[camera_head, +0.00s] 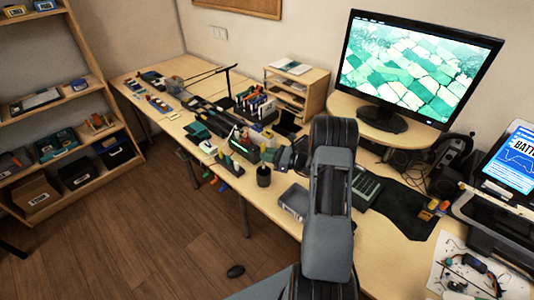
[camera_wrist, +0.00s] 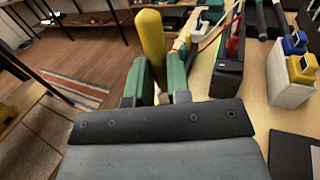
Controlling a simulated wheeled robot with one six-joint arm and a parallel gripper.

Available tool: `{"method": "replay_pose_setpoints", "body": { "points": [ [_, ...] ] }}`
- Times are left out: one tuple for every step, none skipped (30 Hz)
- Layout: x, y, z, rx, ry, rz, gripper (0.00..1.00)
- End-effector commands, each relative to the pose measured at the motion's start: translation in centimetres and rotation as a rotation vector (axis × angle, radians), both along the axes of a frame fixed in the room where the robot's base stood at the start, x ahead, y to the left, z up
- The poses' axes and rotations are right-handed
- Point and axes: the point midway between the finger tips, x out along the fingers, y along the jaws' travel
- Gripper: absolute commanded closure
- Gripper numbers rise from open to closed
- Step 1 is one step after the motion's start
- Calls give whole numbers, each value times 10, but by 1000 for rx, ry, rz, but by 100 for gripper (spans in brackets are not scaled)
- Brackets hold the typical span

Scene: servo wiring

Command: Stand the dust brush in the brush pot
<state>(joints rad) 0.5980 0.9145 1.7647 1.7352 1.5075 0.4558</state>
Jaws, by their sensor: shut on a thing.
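My gripper (camera_wrist: 160,78) has green fingers closed on the yellow handle of the dust brush (camera_wrist: 150,38) in the wrist view. The handle rises up the picture from between the fingers. The brush's lower end is hidden behind the gripper body. In the head view my gripper (camera_head: 270,156) is over the front part of the long desk. A dark cup, which looks like the brush pot (camera_head: 263,177), stands on the desk just below and slightly left of the gripper.
In the wrist view a dark box (camera_wrist: 227,75) and a white box with blue and yellow tops (camera_wrist: 288,80) stand right of the gripper.

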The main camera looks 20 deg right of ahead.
Motion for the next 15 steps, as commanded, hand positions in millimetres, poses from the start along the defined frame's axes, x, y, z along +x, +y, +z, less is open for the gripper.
{"method": "replay_pose_setpoints", "body": {
  "points": [
    [0, 0, -7, 0, 0, -1, 100],
    [0, 0, -10, 0, 0, -1, 100],
    [0, 0, -14, 0, 0, -1, 100],
    [0, 0, -17, 0, 0, -1, 100],
    [0, 0, -19, 0, 0, -1, 100],
    [0, 0, -23, 0, 0, -1, 100],
    [0, 0, -25, 0, 0, -1, 100],
    [0, -1, -28, 0, 0, -1, 100],
    [0, 0, -31, 0, 0, -1, 100],
    [0, 0, -34, 0, 0, -1, 100],
    [0, -1, -36, 0, 0, -1, 100],
    [0, 0, -39, 0, 0, -1, 100],
    [0, 0, -42, 0, 0, -1, 100],
    [0, 0, -45, 0, 0, -1, 100],
    [0, 0, -48, 0, 0, -1, 100]
  ]
}}
